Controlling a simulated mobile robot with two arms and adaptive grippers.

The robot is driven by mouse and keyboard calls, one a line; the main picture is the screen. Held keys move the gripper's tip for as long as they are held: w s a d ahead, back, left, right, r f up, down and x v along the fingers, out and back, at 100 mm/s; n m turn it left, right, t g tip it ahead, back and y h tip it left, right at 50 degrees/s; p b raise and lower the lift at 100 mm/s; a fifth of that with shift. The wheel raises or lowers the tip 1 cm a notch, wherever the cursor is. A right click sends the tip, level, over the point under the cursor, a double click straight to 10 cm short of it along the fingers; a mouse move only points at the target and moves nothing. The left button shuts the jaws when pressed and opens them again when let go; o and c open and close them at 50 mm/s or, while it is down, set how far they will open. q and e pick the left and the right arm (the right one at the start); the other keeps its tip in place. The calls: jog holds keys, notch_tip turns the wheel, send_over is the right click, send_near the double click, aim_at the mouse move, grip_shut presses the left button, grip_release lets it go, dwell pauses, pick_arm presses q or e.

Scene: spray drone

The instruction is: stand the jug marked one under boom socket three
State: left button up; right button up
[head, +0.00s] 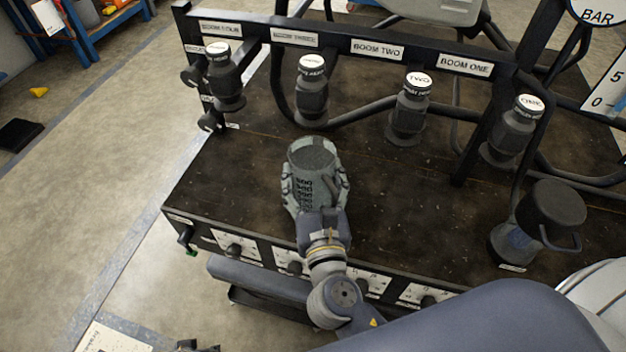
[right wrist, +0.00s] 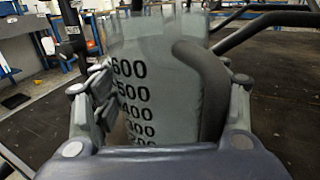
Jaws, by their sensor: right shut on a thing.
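My right gripper (head: 318,195) is shut around a grey-green translucent jug (head: 312,160) with a dark round top and printed volume marks. The jug fills the right wrist view (right wrist: 150,90), its handle towards the right; no number one shows on it. It is over the dark bench deck, in front of the socket under the BOOM THREE label (head: 294,38). This socket (head: 311,95) is a dark hanging fitting with a white cap. Whether the jug's base touches the deck is hidden. A small dark shape at the bottom edge seems to be my left gripper (head: 198,346), mostly cut off.
Similar sockets hang under BOOM FOUR (head: 224,78), BOOM TWO (head: 408,115) and BOOM ONE (head: 512,135) on a dark rail. A dark container with a black lid (head: 543,220) stands at the deck's right. The deck (head: 400,195) is clear between it and the jug.

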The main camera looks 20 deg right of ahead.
aim_at(315, 194)
pick_arm(q)
jog(key=shift+r, duration=0.45)
pick_arm(e)
jog(key=shift+f, duration=0.2)
jog(key=shift+f, duration=0.1)
pick_arm(q)
jog(key=shift+w+r, duration=0.1)
pick_arm(e)
jog(key=o, duration=1)
jog(key=shift+o, duration=0.2)
jog(key=s, duration=0.4)
jog(key=shift+s+a, duration=0.1)
jog(key=shift+a, duration=0.3)
jog(key=s, duration=0.4)
jog(key=s+a+b, duration=0.1)
jog(key=s, duration=0.2)
jog(key=shift+a, duration=0.1)
pick_arm(q)
notch_tip(315, 194, up, 3)
jog(key=shift+a+f, duration=0.1)
jog(key=shift+f, duration=0.05)
pick_arm(e)
jog(key=shift+s, duration=0.35)
